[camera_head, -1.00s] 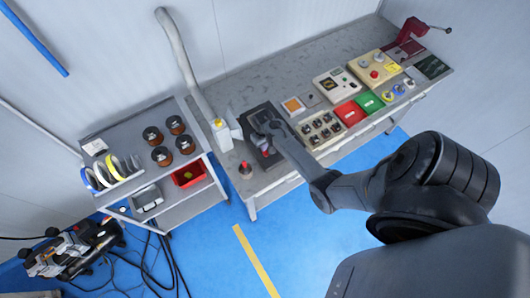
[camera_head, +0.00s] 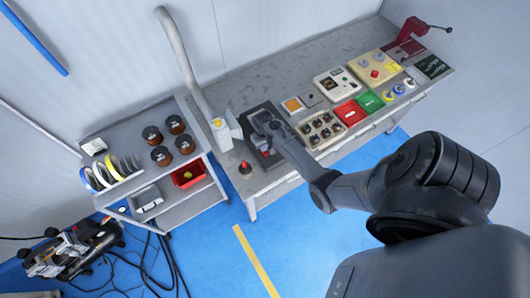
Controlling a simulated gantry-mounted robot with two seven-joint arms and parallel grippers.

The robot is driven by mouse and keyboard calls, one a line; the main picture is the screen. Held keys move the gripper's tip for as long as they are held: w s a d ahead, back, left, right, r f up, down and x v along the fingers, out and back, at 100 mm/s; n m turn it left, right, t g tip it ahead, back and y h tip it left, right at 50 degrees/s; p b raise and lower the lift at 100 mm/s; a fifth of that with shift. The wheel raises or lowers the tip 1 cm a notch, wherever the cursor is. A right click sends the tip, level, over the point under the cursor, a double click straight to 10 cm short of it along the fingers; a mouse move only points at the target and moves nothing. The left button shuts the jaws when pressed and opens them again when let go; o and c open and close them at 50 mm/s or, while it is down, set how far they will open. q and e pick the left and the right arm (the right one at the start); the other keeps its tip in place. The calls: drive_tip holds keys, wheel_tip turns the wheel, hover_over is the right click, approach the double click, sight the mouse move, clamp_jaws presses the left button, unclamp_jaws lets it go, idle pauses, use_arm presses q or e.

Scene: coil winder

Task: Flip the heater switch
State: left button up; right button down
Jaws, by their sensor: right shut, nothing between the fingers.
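My right arm reaches in from the right, and my right gripper (camera_head: 262,124) is shut and empty over a dark box (camera_head: 250,112) at the left part of the bench. The gripper and wrist hide much of the box's top. A small red part (camera_head: 266,152) shows at the box's near end, just below the gripper. I cannot make out which control is the heater switch, nor whether the fingertips touch anything. My left gripper is not in view.
A red mushroom button (camera_head: 245,168) stands left of the dark box. A panel of black knobs (camera_head: 321,130), red (camera_head: 350,112) and green (camera_head: 369,102) boxes and a white control unit (camera_head: 339,84) sit to the right. A cart with spools (camera_head: 161,156) stands left.

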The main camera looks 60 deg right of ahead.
drive_tip(key=shift+f+b, duration=0.3)
drive_tip(key=shift+f, duration=0.25)
wheel_tip(320, 180, up, 3)
drive_tip(key=p, duration=0.3)
drive_tip(key=shift+r+p, duration=0.1)
drive_tip(key=shift+p, duration=0.2)
wheel_tip(320, 180, up, 4)
drive_tip(key=p, duration=0.4)
idle(0.5)
